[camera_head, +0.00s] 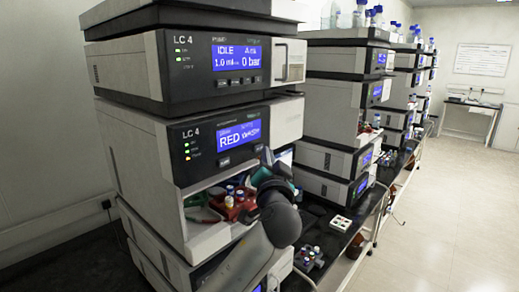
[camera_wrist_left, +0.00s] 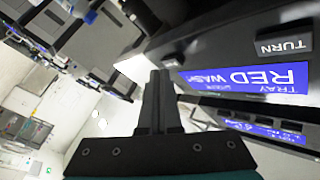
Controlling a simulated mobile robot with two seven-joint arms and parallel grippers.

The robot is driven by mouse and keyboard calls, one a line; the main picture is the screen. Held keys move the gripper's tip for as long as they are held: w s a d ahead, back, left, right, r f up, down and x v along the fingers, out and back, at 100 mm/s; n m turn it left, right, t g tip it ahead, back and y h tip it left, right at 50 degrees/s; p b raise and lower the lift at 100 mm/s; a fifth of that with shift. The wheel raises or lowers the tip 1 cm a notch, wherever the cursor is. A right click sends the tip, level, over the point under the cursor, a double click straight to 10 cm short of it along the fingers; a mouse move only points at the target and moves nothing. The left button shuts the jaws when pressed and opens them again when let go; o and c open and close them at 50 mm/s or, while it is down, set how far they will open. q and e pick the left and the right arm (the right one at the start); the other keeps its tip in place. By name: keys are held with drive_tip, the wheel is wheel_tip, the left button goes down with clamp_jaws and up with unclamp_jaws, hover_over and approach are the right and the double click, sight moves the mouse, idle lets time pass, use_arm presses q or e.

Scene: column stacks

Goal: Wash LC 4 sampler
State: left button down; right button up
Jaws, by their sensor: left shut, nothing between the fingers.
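The LC 4 sampler (camera_head: 145,160) is the second module down in the nearest stack. Its blue display (camera_head: 223,141) shows RED in large letters and a smaller word; the left wrist view shows TRAY, RED and WASH, upside down, on the display (camera_wrist_left: 245,80). Its open bay holds a red tray (camera_head: 232,207) with several capped vials, partly hidden by my arm. A TURN button (camera_wrist_left: 284,45) shows beside the display in the wrist view. My left gripper (camera_head: 266,156) is shut and empty in front of the sampler's right side; its fingertips (camera_wrist_left: 160,75) are close to the panel. I cannot tell whether they touch.
Above the sampler, an LC 4 module (camera_head: 130,70) shows IDLE and 0 bar. More stacks (camera_head: 330,100) stand behind to the right, with bottles on top. A small white vial rack (camera_head: 341,223) lies on the dark bench. The floor (camera_head: 450,210) at right is clear.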

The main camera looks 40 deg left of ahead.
use_arm(q)
drive_tip(key=shift+d, duration=0.3)
drive_tip(key=d, duration=0.5)
drive_tip(key=shift+s, duration=0.25)
idle(0.8)
